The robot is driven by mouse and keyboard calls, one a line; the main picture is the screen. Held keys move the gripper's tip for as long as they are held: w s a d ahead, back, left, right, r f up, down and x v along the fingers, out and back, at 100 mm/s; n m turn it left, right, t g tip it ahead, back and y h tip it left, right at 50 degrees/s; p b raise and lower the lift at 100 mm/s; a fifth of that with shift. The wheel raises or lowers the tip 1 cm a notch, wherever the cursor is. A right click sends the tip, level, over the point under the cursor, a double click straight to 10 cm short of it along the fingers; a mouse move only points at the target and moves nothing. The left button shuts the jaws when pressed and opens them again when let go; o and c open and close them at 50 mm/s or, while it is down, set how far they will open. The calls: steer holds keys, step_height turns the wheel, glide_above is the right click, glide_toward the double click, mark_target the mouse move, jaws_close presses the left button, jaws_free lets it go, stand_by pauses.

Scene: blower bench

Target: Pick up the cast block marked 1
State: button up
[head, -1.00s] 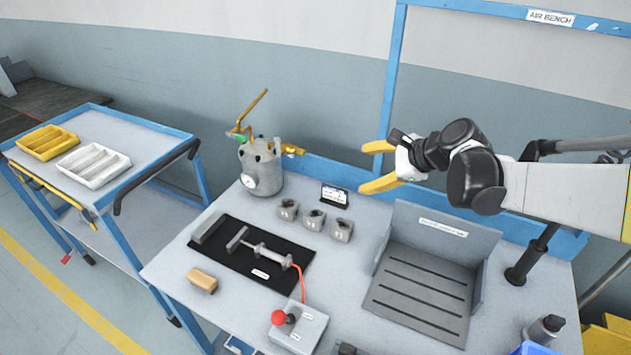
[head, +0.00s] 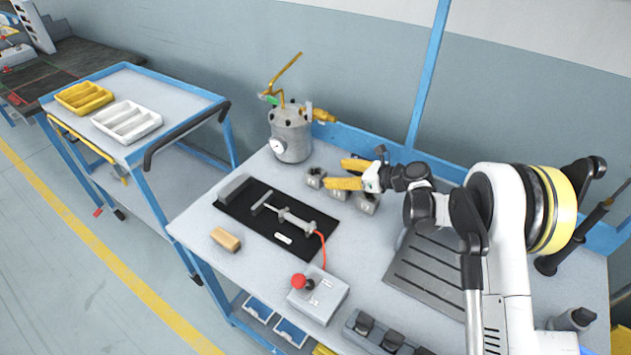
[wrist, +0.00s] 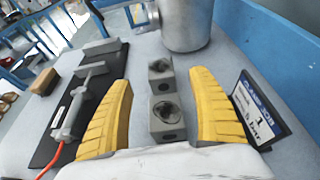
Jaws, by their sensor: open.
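Several small grey cast blocks with a round hollow on top stand in a row on the bench. In the head view the left block (head: 316,177) and right block (head: 366,204) show; the middle one is partly hidden behind my gripper (head: 337,174). My gripper is open, its yellow fingers above the row and pointing left. In the wrist view a far block (wrist: 160,70) and a nearer block (wrist: 168,122) appear between the spread fingers. I cannot read any number on the blocks. A job card (wrist: 258,115) showing a 1 stands beside the right finger.
A grey tank (head: 291,135) with a gauge and brass fittings stands behind the left block. A black mat (head: 245,207) with a clamp lies to the left, a tan block (head: 225,239) before it. A control box (head: 320,297) with a red knob and a slotted grey plate (head: 425,275) are nearer.

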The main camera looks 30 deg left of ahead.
mark_target(316, 172)
steer(key=shift+b+x, duration=0.3)
steer(key=shift+x, duration=1)
steer(key=x, duration=0.2)
steer(key=b+x, duration=0.1)
steer(key=x, duration=0.1)
steer(key=shift+a+f, duration=0.1)
steer(key=shift+f, duration=0.25)
steer(key=shift+a, duration=0.35)
steer(key=c, duration=1.5)
